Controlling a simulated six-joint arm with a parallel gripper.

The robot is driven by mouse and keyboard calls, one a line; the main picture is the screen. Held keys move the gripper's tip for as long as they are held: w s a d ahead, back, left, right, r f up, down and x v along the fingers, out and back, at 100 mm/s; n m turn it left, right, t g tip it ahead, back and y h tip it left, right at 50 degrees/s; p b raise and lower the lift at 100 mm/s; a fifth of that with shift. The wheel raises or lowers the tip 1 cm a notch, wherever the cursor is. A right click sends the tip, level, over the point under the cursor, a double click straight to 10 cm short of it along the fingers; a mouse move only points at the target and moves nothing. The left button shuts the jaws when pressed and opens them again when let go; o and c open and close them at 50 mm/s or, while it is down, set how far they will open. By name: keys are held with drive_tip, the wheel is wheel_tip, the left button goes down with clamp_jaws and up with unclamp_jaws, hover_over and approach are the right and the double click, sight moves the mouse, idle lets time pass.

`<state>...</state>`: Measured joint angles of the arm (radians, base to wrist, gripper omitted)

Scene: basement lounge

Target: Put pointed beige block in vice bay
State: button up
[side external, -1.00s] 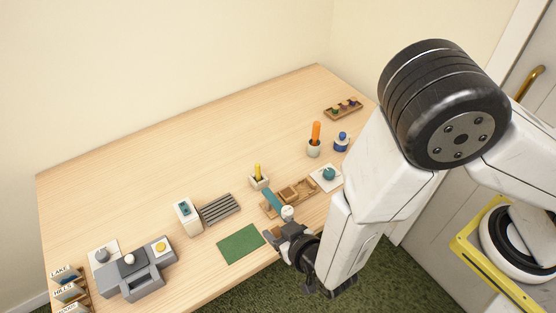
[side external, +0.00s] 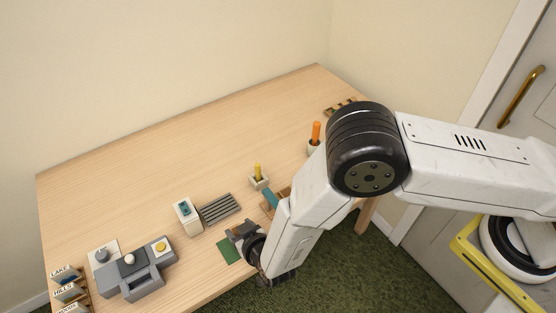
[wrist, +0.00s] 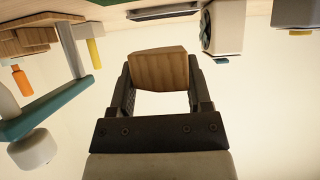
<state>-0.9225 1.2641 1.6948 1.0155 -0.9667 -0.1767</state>
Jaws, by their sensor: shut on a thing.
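My gripper (side external: 243,234) is over the front edge of the table, by the green mat. In the wrist view its two dark fingers are shut on a beige wooden block (wrist: 158,70) with a slightly peaked edge. The block is hidden in the side view. A teal bar (side external: 271,199) is partly visible beside my arm; in the wrist view the teal bar (wrist: 45,107) has a white knob at its end. A wooden tray (side external: 285,191) behind it is mostly hidden by my arm. I cannot tell which part is the vice bay.
The green mat (side external: 229,250) is partly covered by my gripper. A slatted grey rack (side external: 220,208), a white box (side external: 187,217), a yellow stick in a holder (side external: 258,176) and a grey machine (side external: 140,271) stand nearby. The back of the table (side external: 190,145) is clear.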

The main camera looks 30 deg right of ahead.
drive_tip(key=shift+f, duration=0.1)
drive_tip(key=shift+w+a+f, duration=0.15)
drive_tip(key=shift+w+f, duration=0.15)
drive_tip(key=shift+f, duration=0.1)
drive_tip(key=shift+w+a+f, duration=0.1)
drive_tip(key=shift+f, duration=0.65)
drive_tip(key=shift+w+a+f, duration=0.1)
drive_tip(key=shift+f, duration=0.65)
drive_tip(key=shift+f, duration=0.15)
drive_tip(key=o, duration=1.2)
drive_tip(key=shift+o, duration=0.2)
drive_tip(key=shift+s, duration=0.1)
drive_tip(key=shift+v, duration=3.85)
